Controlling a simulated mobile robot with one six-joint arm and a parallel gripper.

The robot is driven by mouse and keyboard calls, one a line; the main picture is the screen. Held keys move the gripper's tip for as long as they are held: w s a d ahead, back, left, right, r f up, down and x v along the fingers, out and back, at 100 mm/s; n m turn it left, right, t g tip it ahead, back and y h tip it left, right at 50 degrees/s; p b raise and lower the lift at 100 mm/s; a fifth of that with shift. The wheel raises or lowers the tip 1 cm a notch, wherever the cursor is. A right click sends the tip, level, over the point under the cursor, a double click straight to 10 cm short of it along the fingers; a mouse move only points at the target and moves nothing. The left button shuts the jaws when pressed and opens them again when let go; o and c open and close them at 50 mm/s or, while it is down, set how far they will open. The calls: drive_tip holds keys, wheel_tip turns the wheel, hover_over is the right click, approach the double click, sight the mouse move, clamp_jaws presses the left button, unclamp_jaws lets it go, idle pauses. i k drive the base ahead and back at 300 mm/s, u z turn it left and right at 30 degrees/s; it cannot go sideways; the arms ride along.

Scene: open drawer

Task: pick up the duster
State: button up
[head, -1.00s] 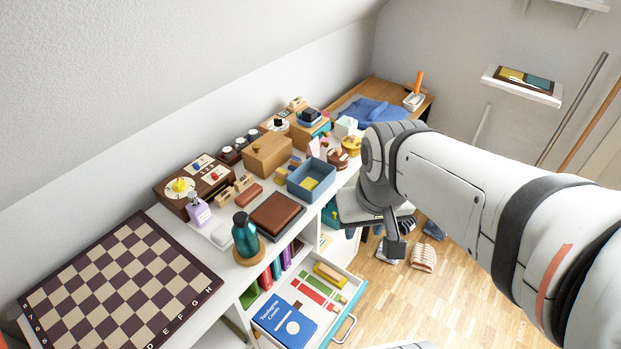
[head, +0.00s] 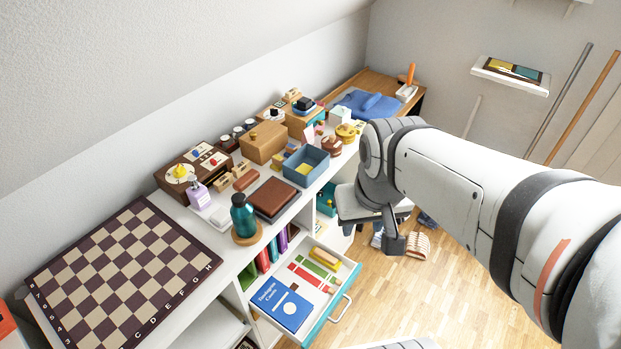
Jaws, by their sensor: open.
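The open drawer (head: 338,298), white with a teal front, pulls out from the white cabinet at the lower middle of the head view. A small yellow and wood-coloured block (head: 323,258) lies at its far end and looks like the duster. My gripper (head: 393,243) hangs at the end of my arm, to the right of the drawer and well apart from the block. It is open; its fingers are small and dark here, and I see nothing between them.
A blue book (head: 280,303), red sticks and a green item share the drawer. The cabinet top is crowded with a chessboard (head: 122,272), a teal bottle (head: 243,215), a blue box (head: 306,168) and boxes. A grey seat and slippers (head: 418,245) are beyond the drawer. Front-right floor is clear.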

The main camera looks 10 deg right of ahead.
sight(325, 259)
drive_tip(key=u, duration=0.05)
drive_tip(key=k, duration=0.35)
drive_tip(key=z, duration=0.85)
drive_tip(key=i, duration=0.65)
drive_tip(key=u, duration=0.05)
